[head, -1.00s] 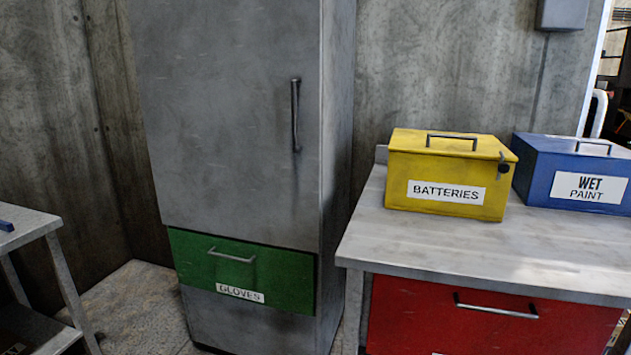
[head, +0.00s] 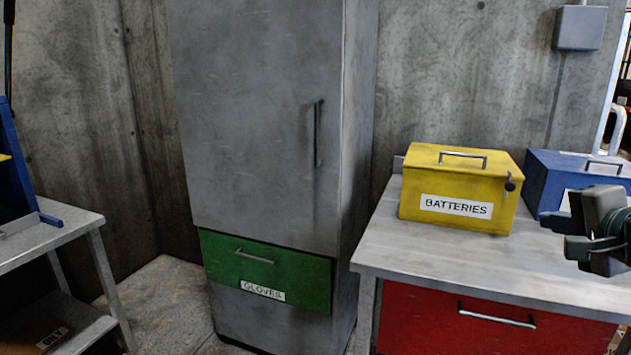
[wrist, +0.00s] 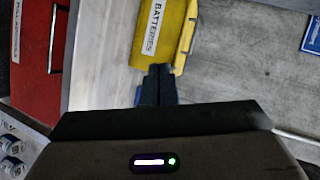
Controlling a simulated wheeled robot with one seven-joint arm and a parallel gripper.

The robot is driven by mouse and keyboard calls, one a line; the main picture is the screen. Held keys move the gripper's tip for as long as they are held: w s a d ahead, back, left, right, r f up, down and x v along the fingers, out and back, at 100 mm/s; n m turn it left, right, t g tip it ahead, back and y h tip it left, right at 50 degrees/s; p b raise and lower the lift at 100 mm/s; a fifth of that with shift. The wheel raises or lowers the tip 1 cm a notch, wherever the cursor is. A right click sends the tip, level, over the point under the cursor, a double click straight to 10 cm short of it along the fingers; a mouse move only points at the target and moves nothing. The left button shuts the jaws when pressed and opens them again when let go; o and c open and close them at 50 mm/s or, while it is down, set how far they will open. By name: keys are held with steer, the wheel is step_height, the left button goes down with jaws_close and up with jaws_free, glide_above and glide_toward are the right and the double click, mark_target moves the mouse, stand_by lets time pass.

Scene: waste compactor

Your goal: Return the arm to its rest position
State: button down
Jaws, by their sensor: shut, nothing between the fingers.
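My gripper (head: 572,231) shows at the right edge of the head view, above the workbench and in front of the blue box. In the wrist view my gripper (wrist: 158,72) has its dark fingers together, with nothing between them. The rest of my arm is mostly outside the head view. The yellow BATTERIES box (head: 457,190) stands upright on the bench with its lid closed, left of the gripper in the head view. It also shows in the wrist view (wrist: 158,35), beyond the fingertips.
The blue box (head: 545,178) is partly hidden by my gripper. The grey workbench (head: 420,255) has a red drawer (head: 440,322) below. A tall grey cabinet (head: 255,120) with a closed green GLOVES drawer (head: 262,270) stands left of it. A metal table (head: 50,240) is at far left.

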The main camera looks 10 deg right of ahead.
steer(key=w+a+f+n+g+y+p, duration=0.1)
steer(key=a+f+n+g+y+p, duration=0.2)
steer(key=a, duration=0.6)
steer(key=w+a+n+g+y+p, duration=0.1)
steer(key=a+n+g+p, duration=0.2)
steer(key=a+n+p, duration=0.45)
steer(key=s+a+f+n+g+h+p, duration=0.2)
steer(key=s+a+n+g+p, duration=0.3)
steer(key=a, duration=0.7)
steer(key=shift+s+f+n+h+p, duration=0.3)
steer(key=shift+s+f+n+p, duration=0.25)
steer(key=shift+s+p, duration=0.7)
steer(key=shift+s+b, duration=0.25)
steer(key=shift+b, duration=0.05)
